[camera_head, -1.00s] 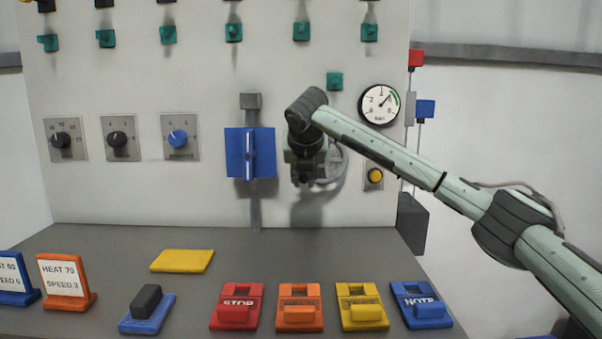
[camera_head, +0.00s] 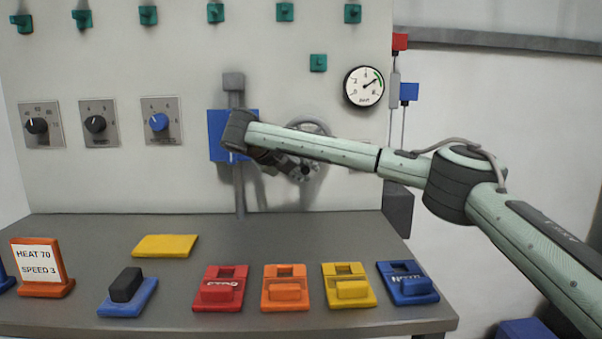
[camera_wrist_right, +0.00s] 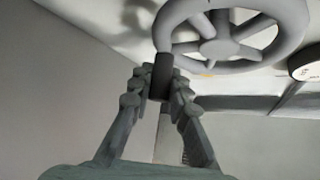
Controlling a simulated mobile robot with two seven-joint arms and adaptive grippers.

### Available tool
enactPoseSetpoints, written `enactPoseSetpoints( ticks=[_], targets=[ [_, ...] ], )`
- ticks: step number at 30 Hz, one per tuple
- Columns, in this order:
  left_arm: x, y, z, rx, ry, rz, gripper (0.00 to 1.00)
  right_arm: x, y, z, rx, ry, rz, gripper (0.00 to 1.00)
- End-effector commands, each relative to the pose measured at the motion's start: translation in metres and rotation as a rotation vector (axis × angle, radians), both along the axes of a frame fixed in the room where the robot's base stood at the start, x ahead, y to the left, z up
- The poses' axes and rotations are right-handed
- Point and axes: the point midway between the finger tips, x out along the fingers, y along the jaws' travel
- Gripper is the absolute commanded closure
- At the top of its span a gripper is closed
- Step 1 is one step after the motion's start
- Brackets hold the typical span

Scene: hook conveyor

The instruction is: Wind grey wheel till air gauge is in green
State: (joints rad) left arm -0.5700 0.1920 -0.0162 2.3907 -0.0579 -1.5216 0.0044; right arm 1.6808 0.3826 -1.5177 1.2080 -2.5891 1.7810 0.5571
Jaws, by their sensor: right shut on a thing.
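The grey wheel (camera_head: 310,124) is on the upright panel, partly hidden behind my right arm in the head view. In the right wrist view the wheel (camera_wrist_right: 222,48) shows its spokes and rim, with a dark handle (camera_wrist_right: 161,74) standing out from it. My right gripper (camera_head: 302,171) is shut on this handle, its fingers on both sides of it in the wrist view (camera_wrist_right: 158,88). The round white air gauge (camera_head: 364,86) is right of the wheel. Its needle points up and right towards the green band; whether it lies inside the band is too small to tell. My left gripper is not in view.
A blue plate (camera_head: 218,134) on a grey post is left of the wheel. Dials, including a blue one (camera_head: 159,122), are further left. Red (camera_head: 219,289), orange, yellow and blue blocks stand along the table front. The table's middle (camera_head: 290,235) is clear.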

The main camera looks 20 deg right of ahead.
Motion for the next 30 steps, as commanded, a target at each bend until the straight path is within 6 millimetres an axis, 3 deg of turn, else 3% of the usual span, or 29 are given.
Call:
enactPoseSetpoints(
  ticks=[22,23,24,28,30],
  targets=[
    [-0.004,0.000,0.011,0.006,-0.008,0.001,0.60,-0.002,-0.006,-0.001,-0.089,0.026,-0.002,1.00],
    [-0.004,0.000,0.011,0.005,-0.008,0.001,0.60,-0.002,-0.006,-0.001,-0.089,0.026,-0.002,0.82],
    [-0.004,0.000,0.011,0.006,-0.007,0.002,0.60,-0.002,-0.006,-0.001,-0.089,0.026,-0.002,0.77],
    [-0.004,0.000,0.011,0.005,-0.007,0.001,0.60,-0.002,-0.006,-0.001,-0.088,0.027,-0.001,0.61],
    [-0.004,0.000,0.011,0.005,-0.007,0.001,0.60,-0.002,-0.005,-0.001,-0.088,0.026,-0.001,0.61]
  ],
)
